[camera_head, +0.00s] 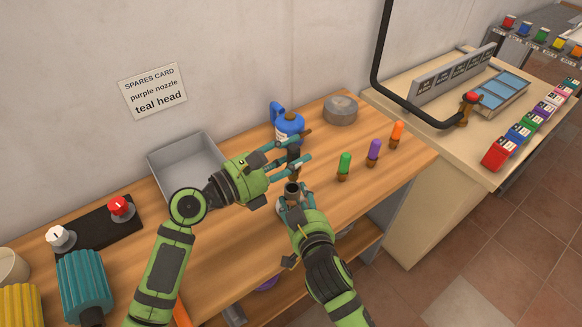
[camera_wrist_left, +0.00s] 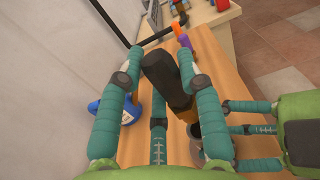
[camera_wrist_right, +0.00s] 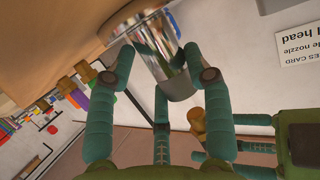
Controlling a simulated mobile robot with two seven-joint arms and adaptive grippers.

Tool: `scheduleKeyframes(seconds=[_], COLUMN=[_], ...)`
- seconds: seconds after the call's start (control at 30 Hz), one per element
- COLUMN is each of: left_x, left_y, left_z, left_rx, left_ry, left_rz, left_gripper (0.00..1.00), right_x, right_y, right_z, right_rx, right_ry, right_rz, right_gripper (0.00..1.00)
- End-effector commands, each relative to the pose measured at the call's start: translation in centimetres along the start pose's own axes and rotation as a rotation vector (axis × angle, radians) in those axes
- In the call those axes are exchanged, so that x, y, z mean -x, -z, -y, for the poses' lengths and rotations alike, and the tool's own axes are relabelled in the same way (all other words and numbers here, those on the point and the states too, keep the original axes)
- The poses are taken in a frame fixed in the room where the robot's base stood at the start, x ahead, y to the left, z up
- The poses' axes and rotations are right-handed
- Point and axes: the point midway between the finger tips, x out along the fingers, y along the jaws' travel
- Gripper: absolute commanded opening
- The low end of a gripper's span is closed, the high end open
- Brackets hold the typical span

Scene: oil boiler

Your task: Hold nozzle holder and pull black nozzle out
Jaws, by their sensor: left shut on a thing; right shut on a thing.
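The black nozzle (camera_head: 293,155) has a dark body and a brass end. My left gripper (camera_head: 300,147) is shut on it; the left wrist view shows its dark block (camera_wrist_left: 160,72) between the fingers. The nozzle holder (camera_head: 292,188) is a shiny metal cylinder on the wooden bench. My right gripper (camera_head: 289,197) is shut around it, and its polished side (camera_wrist_right: 165,62) shows in the right wrist view. The nozzle's brass end (camera_wrist_right: 197,122) appears clear of the holder's dark mouth, just above it. Fingers hide part of both.
Green (camera_head: 345,165), purple (camera_head: 374,150) and orange (camera_head: 397,133) nozzles stand on the bench to the right. A blue oil can (camera_head: 287,124) and a grey round tin (camera_head: 341,110) are behind. A grey tray (camera_head: 184,160) lies left of my left gripper.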

Motion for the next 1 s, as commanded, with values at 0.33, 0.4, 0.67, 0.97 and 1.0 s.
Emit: scheduleKeyframes(seconds=[0.33, 0.4, 0.67, 0.97, 1.0], left_x=[0.0, 0.0, 0.0, 0.0, 0.0], left_y=[-4.6, -4.7, -4.7, -4.7, -4.7], left_z=[-0.1, -0.1, -0.1, -0.1, -0.1], left_rx=[-0.001, 0.0, 0.0, 0.0, 0.0], left_ry=[0.0, 0.0, 0.0, 0.0, 0.0], left_rz=[0.001, 0.001, 0.0, 0.0, 0.0], left_gripper=[0.02, 0.02, 0.02, 0.02, 0.02], right_x=[0.0, 0.0, 0.0, 0.0, 0.0], right_y=[-0.1, -0.1, -0.1, -0.1, -0.1], right_z=[0.0, 0.0, -0.1, 0.0, 0.0], right_rx=[-0.001, -0.001, 0.0, -0.001, -0.001], right_ry=[-0.001, -0.001, -0.001, -0.001, -0.001], right_rz=[0.002, 0.002, 0.002, 0.003, 0.004], right_gripper=[0.15, 0.15, 0.79, 0.79, 0.79])
